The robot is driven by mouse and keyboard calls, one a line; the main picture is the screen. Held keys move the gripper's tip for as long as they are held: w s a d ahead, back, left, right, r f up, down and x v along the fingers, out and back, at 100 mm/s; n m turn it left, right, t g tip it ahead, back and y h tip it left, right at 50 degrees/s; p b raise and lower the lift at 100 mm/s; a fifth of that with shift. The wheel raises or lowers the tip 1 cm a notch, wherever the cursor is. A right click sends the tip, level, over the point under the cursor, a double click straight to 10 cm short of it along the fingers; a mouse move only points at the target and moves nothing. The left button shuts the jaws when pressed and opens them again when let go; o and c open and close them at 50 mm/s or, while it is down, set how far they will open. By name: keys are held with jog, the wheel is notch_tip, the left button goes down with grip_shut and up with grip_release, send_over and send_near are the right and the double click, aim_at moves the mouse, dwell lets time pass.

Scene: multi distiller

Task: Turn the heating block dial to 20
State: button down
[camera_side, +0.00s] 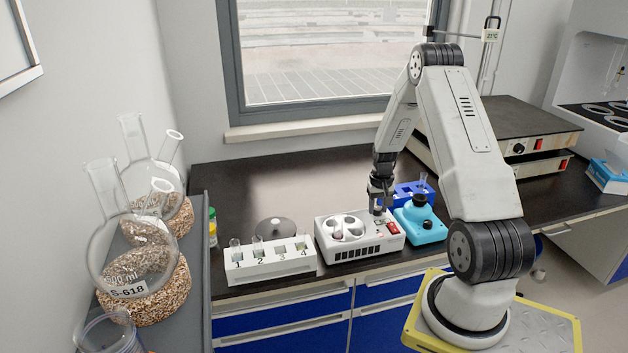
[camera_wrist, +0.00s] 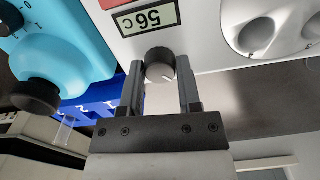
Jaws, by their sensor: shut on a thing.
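The white heating block (camera_side: 324,238) stands on the dark bench, with round wells on top. My gripper (camera_wrist: 160,84) is shut on the dial, one finger on each side. In the side view my gripper (camera_side: 380,208) reaches down to the right part of the block, and the dial is hidden there. A small display (camera_wrist: 149,18) beside the dial shows digits that look like 56 and a C; the exact reading is uncertain.
A turquoise device (camera_side: 420,232) with a black top stands close to the block's right. A blue rack (camera_side: 408,193) is behind it. A white numbered tube rack (camera_side: 270,268) stands to the left. Glass flasks (camera_side: 130,255) are at the far left. Bench behind the block is clear.

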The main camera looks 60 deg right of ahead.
aim_at(378, 208)
jog(key=shift+r+n, duration=0.1)
jog(key=shift+n, duration=0.6)
jog(key=shift+c, duration=1.4)
grip_release()
jog(key=shift+r, duration=3.85)
